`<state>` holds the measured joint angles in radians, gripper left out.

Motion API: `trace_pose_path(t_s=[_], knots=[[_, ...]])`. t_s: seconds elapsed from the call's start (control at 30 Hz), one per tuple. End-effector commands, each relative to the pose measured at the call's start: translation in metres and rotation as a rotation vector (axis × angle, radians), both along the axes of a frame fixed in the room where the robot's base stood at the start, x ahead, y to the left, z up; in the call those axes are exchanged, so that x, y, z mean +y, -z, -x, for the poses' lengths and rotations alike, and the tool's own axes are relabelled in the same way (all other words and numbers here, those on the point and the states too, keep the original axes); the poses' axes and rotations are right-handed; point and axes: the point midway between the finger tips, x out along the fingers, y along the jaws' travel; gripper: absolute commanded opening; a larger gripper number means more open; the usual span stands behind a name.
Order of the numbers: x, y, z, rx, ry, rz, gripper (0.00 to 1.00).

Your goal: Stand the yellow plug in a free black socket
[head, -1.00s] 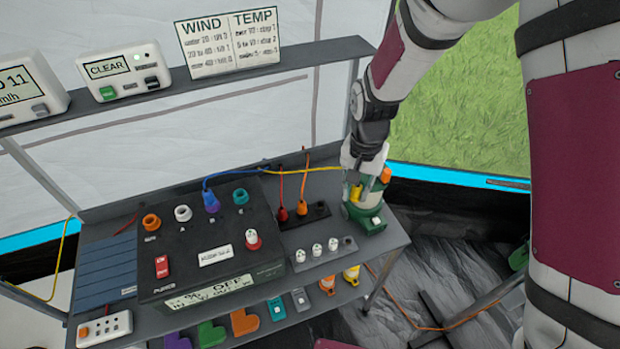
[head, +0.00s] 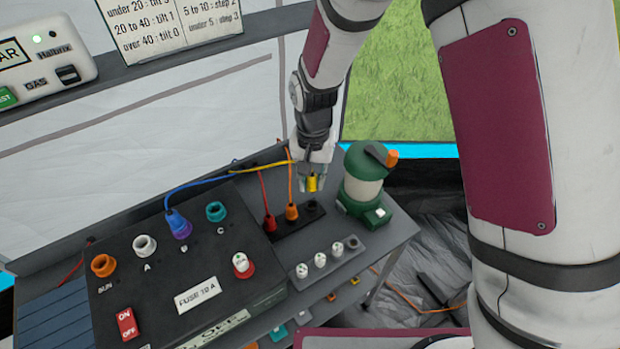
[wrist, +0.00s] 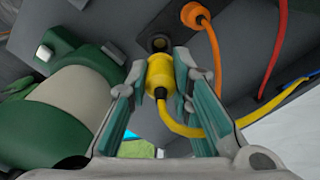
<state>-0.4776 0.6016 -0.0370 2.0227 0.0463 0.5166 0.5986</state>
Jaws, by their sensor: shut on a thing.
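My gripper (head: 312,180) is shut on the yellow plug (head: 312,184), whose yellow cable runs off to the left. In the wrist view the plug (wrist: 159,84) sits between both fingers, its far end close to a black socket (wrist: 158,43). The black socket strip (head: 282,239) holds a red plug (head: 270,222) and an orange plug (head: 291,212). Its right-hand socket (head: 313,207) is free, and the plug is just above and behind it in the head view. I cannot tell whether the plug touches the socket.
A green lantern (head: 362,189) stands close to the right of my gripper. A grey strip with several white knobs (head: 320,260) lies in front. The black fuse box (head: 195,262) with coloured sockets fills the left. A blue cable (head: 195,184) runs behind.

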Motion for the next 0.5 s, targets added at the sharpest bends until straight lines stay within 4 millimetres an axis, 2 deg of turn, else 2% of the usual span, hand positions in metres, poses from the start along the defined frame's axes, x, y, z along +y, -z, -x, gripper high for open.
trace_pose_path(t_s=[0.27,0.5], knots=[[0.0,0.01,-0.001,0.0,0.0,0.0,0.0],[0.0,0.028,-0.001,0.0,-0.001,0.0,0.0]])
